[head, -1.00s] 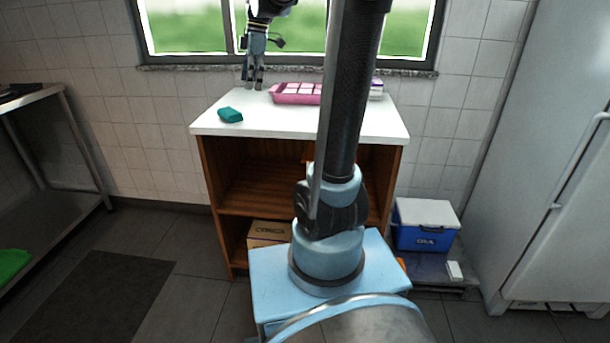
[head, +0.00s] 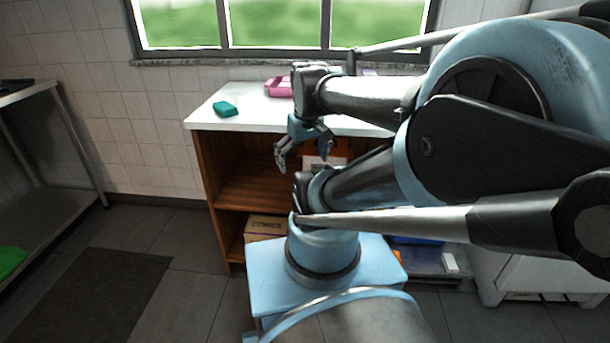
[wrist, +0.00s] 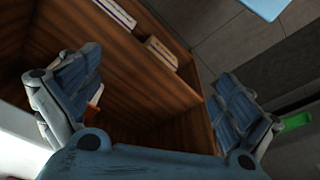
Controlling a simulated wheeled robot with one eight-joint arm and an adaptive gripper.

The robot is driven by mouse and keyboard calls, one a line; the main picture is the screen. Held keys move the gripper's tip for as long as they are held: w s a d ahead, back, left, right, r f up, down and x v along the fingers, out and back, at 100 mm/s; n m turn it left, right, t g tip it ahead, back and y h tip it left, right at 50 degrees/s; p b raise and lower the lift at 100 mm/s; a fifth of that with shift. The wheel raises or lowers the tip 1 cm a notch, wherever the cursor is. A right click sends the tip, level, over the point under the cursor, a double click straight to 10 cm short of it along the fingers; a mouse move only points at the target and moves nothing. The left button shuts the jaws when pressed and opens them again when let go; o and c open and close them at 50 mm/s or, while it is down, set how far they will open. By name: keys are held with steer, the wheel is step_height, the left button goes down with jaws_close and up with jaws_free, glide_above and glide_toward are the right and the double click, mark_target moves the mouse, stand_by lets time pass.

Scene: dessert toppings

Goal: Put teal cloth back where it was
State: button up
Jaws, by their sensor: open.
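The teal cloth (head: 225,108), a small folded block, lies on the left part of the white counter top (head: 262,119). My gripper (head: 303,158) is open and empty. In the head view it hangs in front of the counter's front edge, to the right of the cloth and lower than it. In the wrist view my two fingers (wrist: 155,105) are spread wide, with the cabinet's wooden interior behind them. The cloth does not show in the wrist view.
A pink tray (head: 278,87) stands at the back of the counter, partly hidden by my arm. The open wooden cabinet (head: 240,182) below holds boxes, one a cardboard box (head: 264,227). A metal table (head: 50,180) stands left.

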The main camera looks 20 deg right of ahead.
steer(key=s+f+m, duration=0.2)
steer(key=f, duration=0.1)
steer(key=shift+s+d+f, duration=0.2)
steer(key=shift+f, duration=0.1)
